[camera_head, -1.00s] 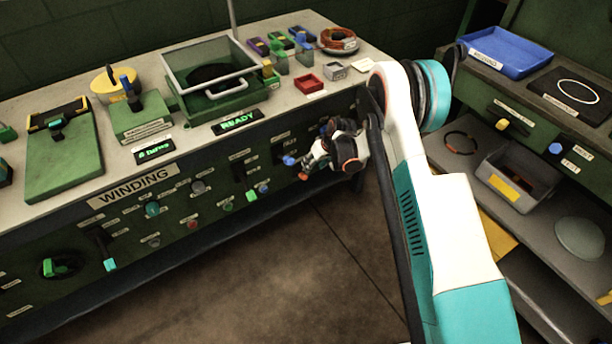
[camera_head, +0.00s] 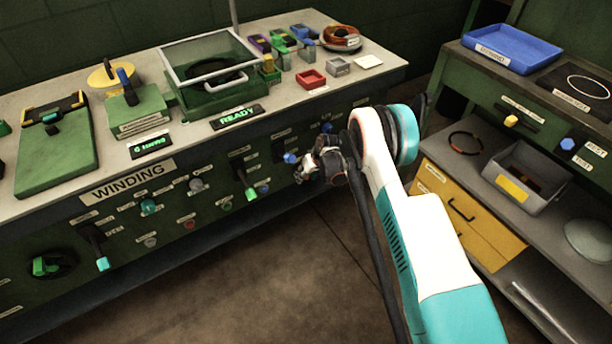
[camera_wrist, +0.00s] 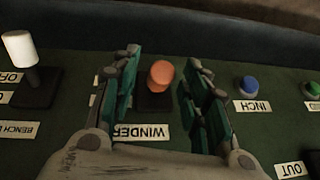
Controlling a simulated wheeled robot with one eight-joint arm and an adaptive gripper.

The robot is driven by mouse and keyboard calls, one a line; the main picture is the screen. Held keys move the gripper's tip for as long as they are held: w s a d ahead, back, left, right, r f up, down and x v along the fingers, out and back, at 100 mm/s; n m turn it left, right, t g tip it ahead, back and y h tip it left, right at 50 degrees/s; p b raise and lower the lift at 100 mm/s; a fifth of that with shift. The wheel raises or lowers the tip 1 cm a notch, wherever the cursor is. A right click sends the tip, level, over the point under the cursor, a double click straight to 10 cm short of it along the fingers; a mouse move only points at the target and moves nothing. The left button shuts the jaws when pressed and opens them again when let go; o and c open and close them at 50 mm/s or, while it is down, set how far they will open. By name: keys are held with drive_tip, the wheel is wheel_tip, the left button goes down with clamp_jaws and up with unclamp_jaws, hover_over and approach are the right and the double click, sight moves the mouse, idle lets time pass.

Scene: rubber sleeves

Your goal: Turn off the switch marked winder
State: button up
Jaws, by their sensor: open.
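The winder switch is an orange-tipped lever (camera_wrist: 160,76) on a dark base in the wrist view. Its label "WINDER" (camera_wrist: 141,131) reads upside down there. My gripper (camera_wrist: 163,62) is open, with one green finger on each side of the orange tip.
A white-tipped lever (camera_wrist: 19,47) stands to the left in the wrist view. A blue button (camera_wrist: 247,86) marked "INCH" and a green button (camera_wrist: 311,89) are to the right. The floor in front is clear.

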clamp_jaws()
drive_tip(key=shift+s+d+f+t+y, duration=0.1)
drive_tip(key=shift+s+f+t+y, duration=0.05)
drive_tip(key=shift+f+t+y, duration=0.35)
drive_tip(key=shift+s+d+f+t+y, duration=0.15)
drive_tip(key=shift+t+y, duration=0.15)
drive_tip(key=shift+t, duration=0.3)
drive_tip(key=shift+a, duration=0.1)
unclamp_jaws()
drive_tip(key=v, duration=1.2)
